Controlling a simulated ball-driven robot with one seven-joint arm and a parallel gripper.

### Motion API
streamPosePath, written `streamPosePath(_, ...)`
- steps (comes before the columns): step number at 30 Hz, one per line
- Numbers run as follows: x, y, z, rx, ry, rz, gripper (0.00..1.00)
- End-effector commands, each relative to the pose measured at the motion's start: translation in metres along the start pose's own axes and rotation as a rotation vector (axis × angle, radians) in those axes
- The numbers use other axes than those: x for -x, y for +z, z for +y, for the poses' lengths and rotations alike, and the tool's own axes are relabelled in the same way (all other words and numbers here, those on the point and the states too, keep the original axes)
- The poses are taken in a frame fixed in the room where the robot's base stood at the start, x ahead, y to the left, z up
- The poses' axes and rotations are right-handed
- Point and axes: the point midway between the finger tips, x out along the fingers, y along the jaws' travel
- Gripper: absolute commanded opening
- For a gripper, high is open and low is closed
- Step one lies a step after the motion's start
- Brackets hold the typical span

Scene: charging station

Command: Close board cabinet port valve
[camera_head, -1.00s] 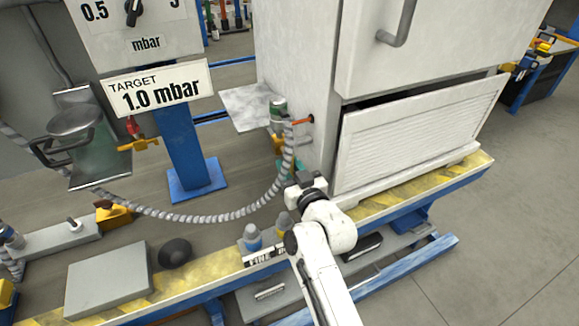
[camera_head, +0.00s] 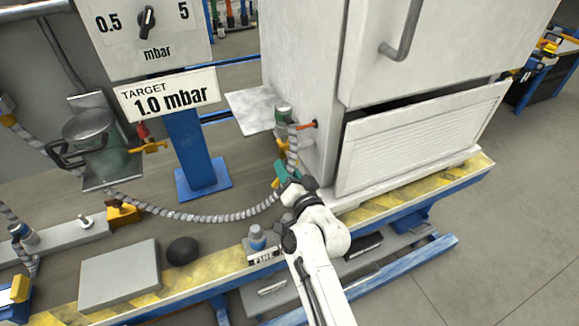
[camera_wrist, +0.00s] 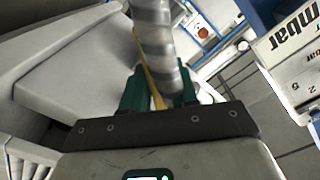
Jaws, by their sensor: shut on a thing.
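The white cabinet (camera_head: 300,70) has a port on its left side with a green-and-grey fitting (camera_head: 283,114). A grey ribbed hose (camera_head: 232,214) hangs from it and also shows in the wrist view (camera_wrist: 153,35). My gripper (camera_head: 282,172) is low beside the cabinet, by the hose. In the wrist view its green fingers (camera_wrist: 160,92) stand either side of a thin yellow valve handle (camera_wrist: 145,70), with the hose right beside it. The gripper appears shut on the handle. The valve body is hidden behind the hose and fingers.
A orange-tipped lever (camera_head: 305,125) sticks out of the cabinet near the port. A flat grey plate (camera_head: 252,110) juts out left of it. A blue post (camera_head: 195,150) carries the 1.0 mbar target sign (camera_head: 168,95). A dark round knob (camera_head: 182,251) lies at the front left.

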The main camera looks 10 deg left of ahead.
Motion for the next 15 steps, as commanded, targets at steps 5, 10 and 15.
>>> streamPosePath(5, 0.000, -0.002, -0.006, -0.170, 0.001, -0.001, 0.00)
streamPosePath(10, 0.000, -0.004, -0.010, -0.331, 0.002, 0.000, 0.00)
streamPosePath(15, 0.000, -0.005, -0.014, -0.490, 0.001, 0.000, 0.00)
